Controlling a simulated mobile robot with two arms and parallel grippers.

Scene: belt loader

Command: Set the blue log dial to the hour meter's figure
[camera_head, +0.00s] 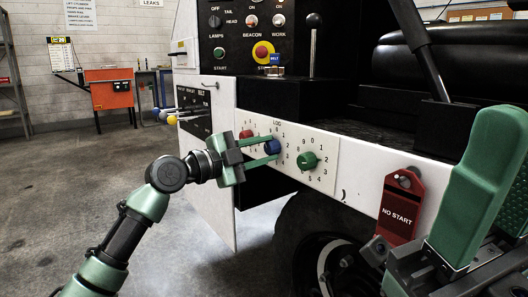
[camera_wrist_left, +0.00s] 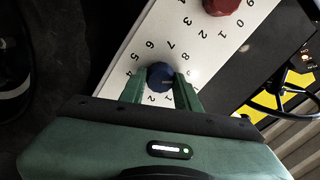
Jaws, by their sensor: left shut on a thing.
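The blue log dial (camera_head: 272,147) is the middle knob of a white LOG plate, between a red dial (camera_head: 246,134) and a green dial (camera_head: 307,160). My left gripper (camera_head: 273,149) is shut on the blue dial, one finger on each side. In the left wrist view, the blue dial (camera_wrist_left: 160,75) sits between the green fingertips (camera_wrist_left: 160,88), with digits ringed around it. A small pale mark shows on it, but I cannot tell which digit it points at. I can make out no hour meter figure. My right gripper (camera_head: 485,185) seems to be the green part at the right edge.
A red NO START tag (camera_head: 402,205) hangs right of the plate. Above are a switch panel (camera_head: 262,35) with a red stop button (camera_head: 262,51) and a black-knobbed lever (camera_head: 313,45). A tyre (camera_head: 320,240) is below.

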